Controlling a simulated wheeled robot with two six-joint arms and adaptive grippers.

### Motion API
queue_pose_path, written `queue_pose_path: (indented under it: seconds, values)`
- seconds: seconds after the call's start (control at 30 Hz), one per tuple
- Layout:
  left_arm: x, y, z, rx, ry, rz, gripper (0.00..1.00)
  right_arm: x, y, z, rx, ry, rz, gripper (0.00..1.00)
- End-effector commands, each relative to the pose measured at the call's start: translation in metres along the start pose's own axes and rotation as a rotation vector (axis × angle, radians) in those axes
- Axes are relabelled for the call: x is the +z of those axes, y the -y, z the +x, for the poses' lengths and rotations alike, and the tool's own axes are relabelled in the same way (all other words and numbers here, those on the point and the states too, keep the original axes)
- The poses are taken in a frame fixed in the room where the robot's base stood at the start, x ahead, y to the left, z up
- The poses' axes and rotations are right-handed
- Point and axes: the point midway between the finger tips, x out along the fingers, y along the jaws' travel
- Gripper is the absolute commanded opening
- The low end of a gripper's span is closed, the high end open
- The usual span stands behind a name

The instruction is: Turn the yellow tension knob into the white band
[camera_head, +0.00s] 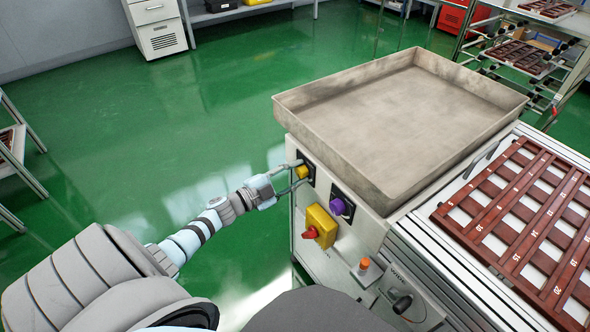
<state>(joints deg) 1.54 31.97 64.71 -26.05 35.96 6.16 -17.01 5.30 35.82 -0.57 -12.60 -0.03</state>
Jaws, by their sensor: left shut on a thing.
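The yellow tension knob (301,172) sits on a dark plate (309,165) high on the machine's side panel, below the grey tray. My left gripper (294,174) reaches in from the left and is shut on the yellow knob, its fingers on either side of it. The white band cannot be made out at this size, and the gripper partly covers the knob's surroundings. My right gripper is not in view.
A purple knob (338,207) is right of the yellow one. Below it is a yellow box with a red switch (310,233). An orange button (364,263) is lower right. A grey metal tray (400,115) tops the machine; a brown numbered rack (483,196) lies right.

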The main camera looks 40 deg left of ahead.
Motion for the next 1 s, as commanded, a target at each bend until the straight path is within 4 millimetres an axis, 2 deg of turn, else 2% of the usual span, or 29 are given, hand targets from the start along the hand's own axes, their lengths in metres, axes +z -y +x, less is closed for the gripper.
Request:
queue_pose_path:
  seconds: [0.23, 0.27, 0.37, 0.67, 0.77, 0.87, 1.0]
  values:
    - [0.002, -0.002, -0.001, 0.003, 0.004, 0.000, 0.05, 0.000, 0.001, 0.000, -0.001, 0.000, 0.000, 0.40]
    - [0.002, -0.002, -0.001, 0.003, 0.004, 0.001, 0.36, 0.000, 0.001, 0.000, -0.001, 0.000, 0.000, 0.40]
    - [0.001, -0.002, -0.001, 0.003, 0.003, 0.001, 0.52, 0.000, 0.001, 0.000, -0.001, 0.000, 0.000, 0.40]
    - [0.000, -0.001, -0.001, 0.002, 0.001, 0.002, 0.53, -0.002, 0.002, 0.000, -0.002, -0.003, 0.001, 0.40]
    - [0.001, -0.001, -0.009, 0.003, 0.002, 0.004, 0.53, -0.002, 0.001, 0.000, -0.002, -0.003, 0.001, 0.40]
    - [0.001, -0.002, -0.029, 0.006, 0.003, 0.003, 0.53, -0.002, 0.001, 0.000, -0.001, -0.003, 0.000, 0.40]
    - [0.001, -0.002, -0.069, 0.009, 0.003, 0.002, 0.53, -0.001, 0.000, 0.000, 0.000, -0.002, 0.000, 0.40]
